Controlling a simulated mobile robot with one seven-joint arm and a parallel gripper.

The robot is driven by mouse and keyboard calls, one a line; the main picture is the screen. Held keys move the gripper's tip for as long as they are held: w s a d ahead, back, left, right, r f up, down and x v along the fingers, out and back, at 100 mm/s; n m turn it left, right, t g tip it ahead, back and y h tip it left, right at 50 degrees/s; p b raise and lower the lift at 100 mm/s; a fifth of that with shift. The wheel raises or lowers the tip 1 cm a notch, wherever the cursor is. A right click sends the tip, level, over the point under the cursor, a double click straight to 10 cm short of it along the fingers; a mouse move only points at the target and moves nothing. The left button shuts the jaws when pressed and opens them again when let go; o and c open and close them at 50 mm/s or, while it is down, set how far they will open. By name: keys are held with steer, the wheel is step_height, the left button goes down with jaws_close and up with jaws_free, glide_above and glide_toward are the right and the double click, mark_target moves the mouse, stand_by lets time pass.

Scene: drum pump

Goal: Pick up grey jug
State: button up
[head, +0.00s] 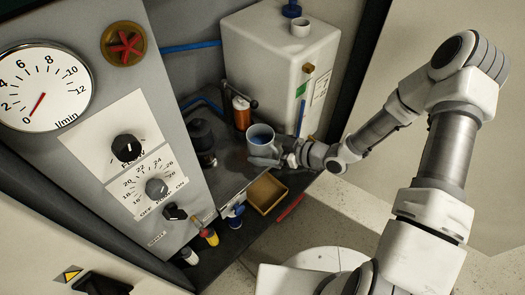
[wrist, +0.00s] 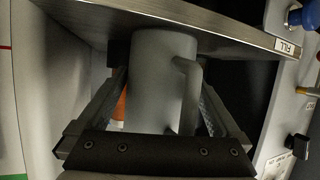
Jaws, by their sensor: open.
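The grey jug (head: 264,147) stands upright on the dark worktop in the head view, with a bluish inside. In the wrist view the jug (wrist: 160,75) fills the middle, with its handle on the right side. My gripper (head: 288,154) is at the jug's right side in the head view. In the wrist view the two fingers of my gripper (wrist: 163,88) are spread, one on each side of the jug, handle included. Small gaps seem to show beside the jug; contact is hard to judge. In the head view the fingertips are partly hidden.
A white tank (head: 270,65) stands behind the jug. An orange cylinder (head: 241,114) and a black canister (head: 201,142) are close by on the left. An open brown box (head: 267,193) sits in front. A panel with dials (head: 125,150) rises at left.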

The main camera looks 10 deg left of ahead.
steer(key=c, duration=1.6)
steer(key=shift+a, duration=0.1)
steer(key=shift+r, duration=0.1)
